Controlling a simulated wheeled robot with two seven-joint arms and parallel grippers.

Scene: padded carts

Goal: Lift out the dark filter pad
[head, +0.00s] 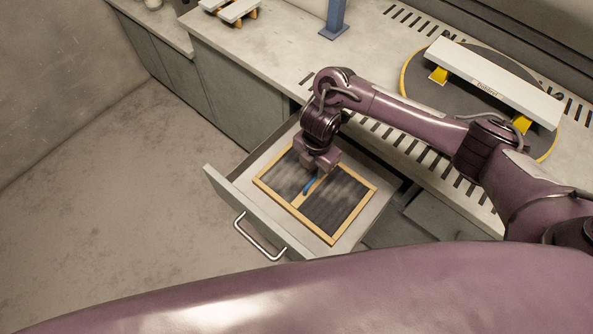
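The dark filter pad (335,206) lies flat in an open drawer (228,189). It shows as two dark, streaked panels inside a light wooden frame (318,231) with a bar across the middle. My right gripper (318,174) points down over the middle bar, at the pad's far side. A small blue piece (309,186) shows just below it, near the bar; I cannot tell what it belongs to. The fingertips are too small and too hidden to show whether they are open or touching anything. My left gripper is not in view.
The drawer has a metal handle (259,238) at its front. The grey counter (272,55) above holds a blue post (335,18) and a dark round disc with yellow rim (420,88), under a white bar (494,80). The floor (110,215) at left is clear.

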